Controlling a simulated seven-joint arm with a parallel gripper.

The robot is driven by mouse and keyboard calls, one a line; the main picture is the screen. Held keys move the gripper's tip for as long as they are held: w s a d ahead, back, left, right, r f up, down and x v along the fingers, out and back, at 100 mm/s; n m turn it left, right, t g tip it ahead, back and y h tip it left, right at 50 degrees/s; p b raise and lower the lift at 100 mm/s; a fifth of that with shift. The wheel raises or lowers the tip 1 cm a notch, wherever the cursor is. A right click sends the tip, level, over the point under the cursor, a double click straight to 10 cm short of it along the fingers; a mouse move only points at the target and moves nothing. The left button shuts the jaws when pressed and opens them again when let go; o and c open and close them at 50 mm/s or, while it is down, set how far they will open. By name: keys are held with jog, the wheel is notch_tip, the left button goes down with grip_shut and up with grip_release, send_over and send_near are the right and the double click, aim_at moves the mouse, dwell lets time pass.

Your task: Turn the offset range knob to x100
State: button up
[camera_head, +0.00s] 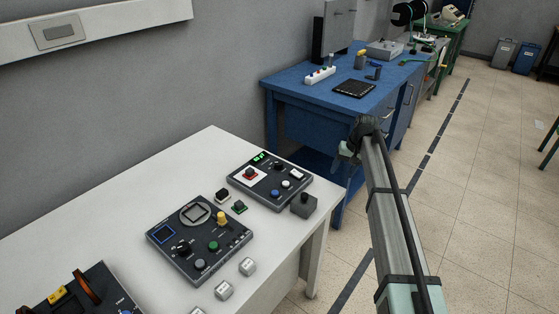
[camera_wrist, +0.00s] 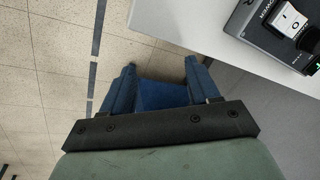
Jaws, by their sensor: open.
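The labels are too small to read, so I cannot tell which control is the offset range knob. The middle dark panel (camera_head: 160,262) has a round dial (camera_head: 195,213), a black knob (camera_head: 182,248), a yellow knob (camera_head: 221,218), a green knob (camera_head: 213,246) and a grey knob (camera_head: 200,264). The farther panel (camera_head: 262,190) has a red button (camera_head: 249,173), a green-lit display and small knobs. My gripper (camera_head: 347,152) is off the table's right end, apart from both panels. In the wrist view my gripper (camera_wrist: 160,64) is open and empty, with a panel corner (camera_wrist: 250,25) at upper right.
The white table (camera_head: 120,205) also holds a black box (camera_head: 303,205), small blocks between the panels, grey blocks (camera_head: 247,266) in front, and another panel (camera_head: 95,290) at lower left. A blue workbench (camera_head: 310,95) stands behind. Open floor lies to the right.

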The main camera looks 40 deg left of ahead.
jog(key=s+a+r+n+h, duration=0.1)
jog(key=s+a+r+n, duration=0.1)
jog(key=a+r, duration=0.3)
jog(key=s+a+r+n, duration=0.3)
jog(key=a, duration=0.4)
jog(key=n+t+h, duration=0.1)
jog(key=n+h, duration=0.1)
jog(key=n, duration=0.1)
send_near(279, 163)
jog(key=f, duration=0.8)
jog(key=shift+w+d+f, duration=0.1)
jog(key=shift+d+f, duration=0.1)
jog(key=shift+f, duration=0.05)
jog(key=shift+c, duration=0.2)
jog(key=c, duration=1)
